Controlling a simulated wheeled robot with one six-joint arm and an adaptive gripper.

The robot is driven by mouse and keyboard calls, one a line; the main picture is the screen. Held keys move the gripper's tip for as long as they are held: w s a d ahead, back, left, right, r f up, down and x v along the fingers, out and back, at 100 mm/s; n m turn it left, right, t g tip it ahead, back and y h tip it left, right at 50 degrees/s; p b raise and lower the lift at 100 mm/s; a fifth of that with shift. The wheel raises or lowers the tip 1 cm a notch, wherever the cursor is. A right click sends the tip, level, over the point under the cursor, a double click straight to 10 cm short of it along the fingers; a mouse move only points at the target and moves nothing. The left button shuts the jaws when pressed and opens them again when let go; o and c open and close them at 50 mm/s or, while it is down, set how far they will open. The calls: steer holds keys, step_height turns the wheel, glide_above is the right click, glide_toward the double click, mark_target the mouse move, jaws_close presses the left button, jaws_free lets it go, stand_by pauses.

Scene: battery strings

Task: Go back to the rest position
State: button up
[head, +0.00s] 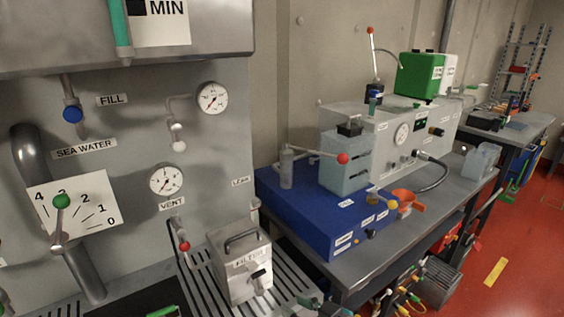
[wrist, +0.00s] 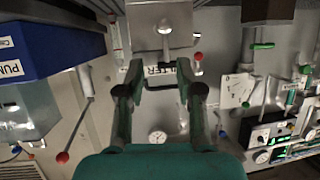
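My gripper (wrist: 160,74) is in the wrist view, its two dark fingers spread apart with nothing held between them. The grey filter box (wrist: 160,28) shows upside down beyond the fingertips, with its label and dark handle (wrist: 168,86) behind the gap. I cannot tell how far the fingers are from it. In the head view, the filter box (head: 240,264) stands upright on the slatted bench, its handle on top. My gripper is not clearly seen in the head view.
A grey panel (head: 130,130) with gauges, valves and a dial stands at left. A blue pump box (head: 335,222) with a red-knobbed lever (head: 342,158) sits on the bench right of the filter box. Red floor (head: 535,235) is open at far right.

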steer(key=s+d+f+m+t+h, duration=0.1)
steer(key=s+d+f+m+h, duration=0.2)
steer(key=s+d+f, duration=0.35)
steer(key=s+d+f+m+t+h, duration=0.2)
steer(key=s+d+f+m+h, duration=0.15)
steer(key=s+f, duration=0.55)
steer(key=s+d+r+h, duration=0.1)
steer(key=s+d+r, duration=0.1)
steer(key=s, duration=1)
steer(key=s+d+r+m+t+h, duration=0.1)
steer(key=s+r, duration=0.3)
steer(key=s, duration=0.8)
steer(key=shift+d+r+t+h, duration=0.3)
steer(key=shift+d+r+h, duration=0.05)
steer(key=shift+d, duration=0.5)
